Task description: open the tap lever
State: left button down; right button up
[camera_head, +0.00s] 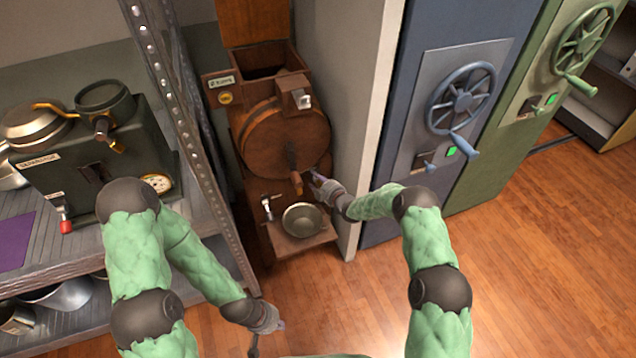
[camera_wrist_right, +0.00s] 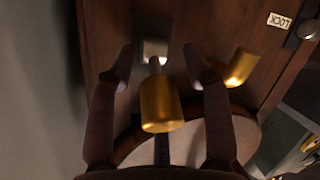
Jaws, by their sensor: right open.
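A wooden barrel machine (camera_head: 285,140) stands in the middle of the head view. A brown handle (camera_head: 296,183) hangs at its front, and a small silver tap-like fitting (camera_head: 267,205) is below left. My right gripper (camera_head: 316,178) is just right of the brown handle. In the right wrist view its open fingers (camera_wrist_right: 157,62) stand on either side of a brass-coloured cylindrical handle (camera_wrist_right: 161,105) below a pale square mount (camera_wrist_right: 155,50). I cannot tell for sure which part is the tap lever. My left gripper (camera_head: 268,340) is low, away from the machine, fingers apart and empty.
A metal bowl (camera_head: 302,220) sits on the machine's lower shelf. A second brass handle (camera_wrist_right: 240,68) and a LOCK label (camera_wrist_right: 279,20) are at the right in the wrist view. A metal rack (camera_head: 205,175) stands left; a blue cabinet (camera_head: 410,130) stands right. Wooden floor is clear in front.

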grip_shut()
jog(key=shift+a, duration=0.1)
